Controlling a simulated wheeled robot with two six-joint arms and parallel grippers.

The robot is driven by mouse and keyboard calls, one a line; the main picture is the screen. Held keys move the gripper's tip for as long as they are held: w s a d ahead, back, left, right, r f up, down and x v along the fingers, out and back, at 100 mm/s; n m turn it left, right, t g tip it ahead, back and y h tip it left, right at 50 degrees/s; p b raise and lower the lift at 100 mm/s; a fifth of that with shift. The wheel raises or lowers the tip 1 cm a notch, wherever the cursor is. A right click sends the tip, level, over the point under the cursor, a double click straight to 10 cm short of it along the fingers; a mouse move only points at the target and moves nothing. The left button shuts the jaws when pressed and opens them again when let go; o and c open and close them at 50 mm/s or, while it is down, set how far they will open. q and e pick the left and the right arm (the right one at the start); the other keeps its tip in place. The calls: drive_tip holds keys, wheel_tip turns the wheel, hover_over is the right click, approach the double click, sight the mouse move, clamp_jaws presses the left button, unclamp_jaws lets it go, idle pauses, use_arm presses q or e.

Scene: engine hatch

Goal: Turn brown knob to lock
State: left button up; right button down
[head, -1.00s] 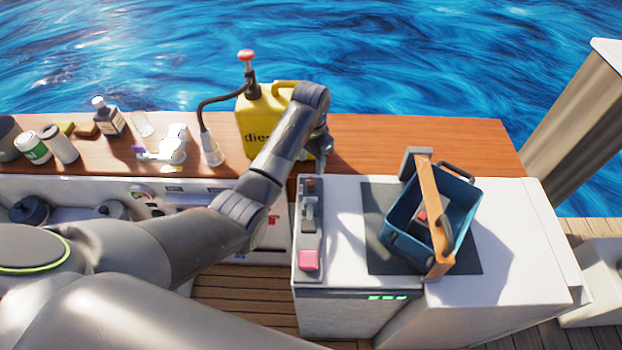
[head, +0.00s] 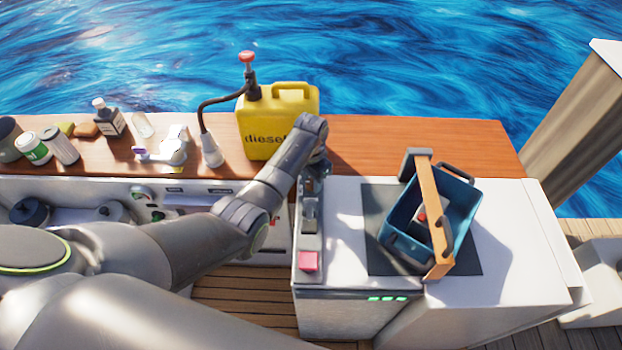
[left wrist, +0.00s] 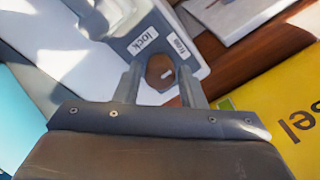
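The brown knob (left wrist: 160,72) is six-sided and sits on a grey plate between a "lock" label (left wrist: 143,41) and a "free" label (left wrist: 180,47) in the left wrist view. A small pale mark shows on it. My left gripper (left wrist: 160,68) is open, with one finger on each side of the knob and what look like narrow gaps to it. In the head view my left gripper (head: 318,165) is low over the far end of the grey panel (head: 312,245) and hides the knob. My right gripper is not in view.
On the panel are a lever (head: 310,214) and a pink-red button (head: 308,261). A yellow diesel can (head: 296,104) stands close beside the left gripper. A blue crate (head: 459,207) sits on a dark mat (head: 377,252) to the right.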

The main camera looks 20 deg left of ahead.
use_arm(q)
drive_tip(key=c, duration=0.6)
drive_tip(key=shift+r, duration=0.1)
drive_tip(key=n+p, duration=0.2)
drive_tip(key=shift+r+n, duration=0.1)
drive_tip(key=shift+n, duration=0.3)
drive_tip(key=n+p, duration=0.2)
drive_tip(key=n, duration=0.2)
drive_tip(key=n+p, duration=0.1)
drive_tip(key=n, duration=0.4)
drive_tip(key=shift+n+p, duration=0.35)
drive_tip(key=shift+n, duration=0.05)
drive_tip(key=n, duration=0.5)
drive_tip(key=shift+p, duration=0.4)
